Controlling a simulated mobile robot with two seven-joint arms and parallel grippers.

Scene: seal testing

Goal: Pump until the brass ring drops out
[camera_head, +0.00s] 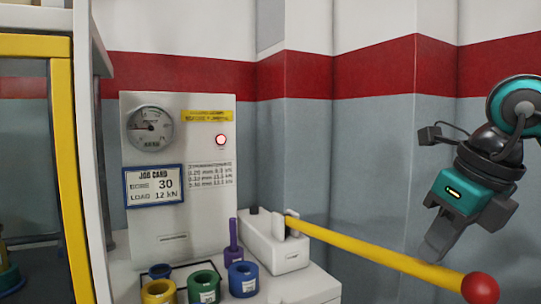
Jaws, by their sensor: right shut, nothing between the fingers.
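A long yellow pump lever (370,255) with a red ball end (480,288) slopes down to the right from a white pump block (275,240). My right gripper (431,252) is shut and empty, its fingertips at the top of the lever short of the ball. I cannot tell whether they touch it. A round dial gauge (150,128) sits on the white panel (150,225); its needle is too small to read. I cannot pick out the brass ring for certain; a brass-coloured part (4,252) shows at the left edge behind the yellow frame. My left gripper is out of view.
Yellow (158,292), green (204,287) and blue (242,280) cups and a purple post (233,235) stand before the panel. A red lamp (221,140) glows. The job card (153,186) reads bore 30, load 12 kN. A yellow frame (68,160) stands left.

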